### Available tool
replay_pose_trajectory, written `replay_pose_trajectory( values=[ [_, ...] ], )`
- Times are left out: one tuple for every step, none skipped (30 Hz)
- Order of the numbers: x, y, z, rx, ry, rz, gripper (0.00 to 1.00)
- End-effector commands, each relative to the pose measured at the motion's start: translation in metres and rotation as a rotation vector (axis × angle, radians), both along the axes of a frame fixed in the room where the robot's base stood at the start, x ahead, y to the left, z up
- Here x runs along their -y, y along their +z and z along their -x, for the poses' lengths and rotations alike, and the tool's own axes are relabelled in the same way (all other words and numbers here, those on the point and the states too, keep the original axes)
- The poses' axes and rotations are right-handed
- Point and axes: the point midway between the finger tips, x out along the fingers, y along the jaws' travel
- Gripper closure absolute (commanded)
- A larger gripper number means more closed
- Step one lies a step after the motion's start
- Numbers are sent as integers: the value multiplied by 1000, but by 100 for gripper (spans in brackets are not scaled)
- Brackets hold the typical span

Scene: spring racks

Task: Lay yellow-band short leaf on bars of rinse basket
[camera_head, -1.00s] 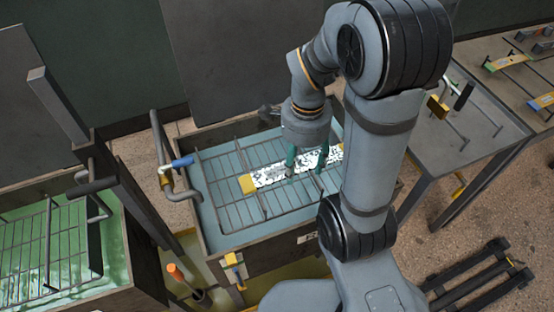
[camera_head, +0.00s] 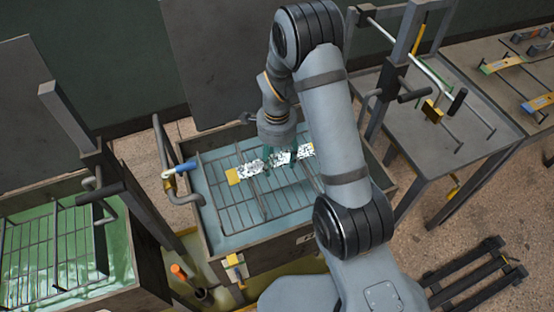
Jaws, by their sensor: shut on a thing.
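The short leaf (camera_head: 250,170) is a speckled white strip with a yellow band at its left end. It lies roughly level over the rinse basket (camera_head: 238,215), a wire grid of bars inside the blue-watered tank. My gripper (camera_head: 281,158) points down and is shut across the middle of the leaf; its teal fingers cover part of it. The leaf slants slightly, its right end higher in the picture and close to my arm. I cannot tell whether its underside touches the bars.
A green-liquid tank (camera_head: 120,268) with another wire basket stands at the left, with a dark post beside it. A grey stand (camera_head: 465,150) and a table with banded leaves (camera_head: 500,65) are at the right. The basket's front part is clear.

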Motion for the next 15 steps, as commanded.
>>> replay_pose_trajectory(
  values=[
    [0, -3, 0, 0, 1, 0, 87],
    [0, -6, -1, 0, 1, 0, 87],
    [0, -10, -1, 2, 0, -1, 87],
    [0, -11, -1, 3, 0, -1, 87],
    [0, -13, -1, 3, 0, -1, 87],
    [0, -14, -1, 3, 0, -1, 87],
    [0, -14, -1, 4, 0, -1, 87],
    [0, -15, -1, 4, 0, -1, 87],
    [0, -15, -2, 5, 0, -2, 87],
    [0, -15, -2, 5, 0, -2, 87],
    [0, -15, -2, 5, 0, -2, 87],
    [0, -15, -2, 5, 0, -2, 87],
    [0, -15, -2, 5, 0, -2, 87],
    [0, -15, -2, 5, 0, -2, 87],
    [0, -16, -2, 5, 0, -2, 87]
  ],
)
